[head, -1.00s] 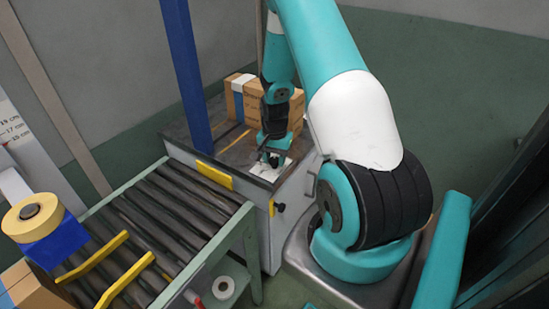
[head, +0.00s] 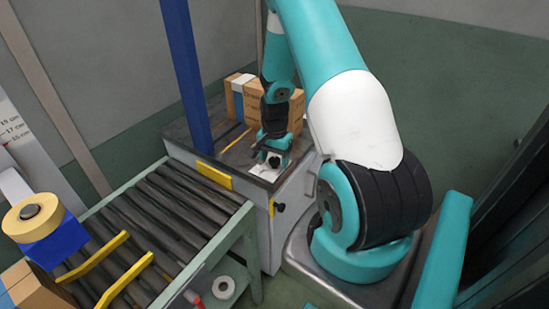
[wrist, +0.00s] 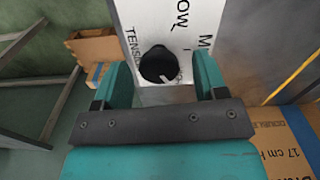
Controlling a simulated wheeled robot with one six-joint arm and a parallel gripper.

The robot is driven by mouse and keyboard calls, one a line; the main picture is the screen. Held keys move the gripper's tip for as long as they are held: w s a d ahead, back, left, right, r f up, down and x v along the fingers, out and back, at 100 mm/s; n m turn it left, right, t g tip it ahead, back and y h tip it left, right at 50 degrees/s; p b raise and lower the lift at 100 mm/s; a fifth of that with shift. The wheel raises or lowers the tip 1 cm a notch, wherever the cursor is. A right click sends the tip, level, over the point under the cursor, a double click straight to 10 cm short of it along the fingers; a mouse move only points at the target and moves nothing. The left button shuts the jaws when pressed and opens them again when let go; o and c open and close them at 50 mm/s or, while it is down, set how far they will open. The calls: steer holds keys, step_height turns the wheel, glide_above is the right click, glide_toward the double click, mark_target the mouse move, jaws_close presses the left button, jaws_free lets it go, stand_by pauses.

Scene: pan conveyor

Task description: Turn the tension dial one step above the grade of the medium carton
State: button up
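The tension dial (wrist: 158,65) is a round black knob with a white pointer mark toward its lower right. It sits on a white plate (wrist: 157,20) lettered "TENSION", "LOW" and a cut-off "M"; it also shows in the head view (head: 275,162). My gripper (wrist: 162,75) is open, one finger either side of the dial in the picture, with visible gaps; it holds nothing. In the head view my gripper (head: 271,151) is just above the plate. A brown carton (head: 285,108) stands behind it, partly hidden by my arm; I cannot tell its grade.
A roller conveyor (head: 160,215) with yellow guides runs at left. A blue post (head: 186,75) rises beside the machine top. A tape roll (head: 33,215) on a blue block and another carton (head: 30,290) are at far left. A wall sign (head: 12,125) lists sizes in cm.

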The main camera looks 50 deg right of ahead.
mark_target(275, 159)
step_height(275, 159, up, 17)
steer(key=shift+r, duration=0.2)
stand_by(0.5)
stand_by(0.4)
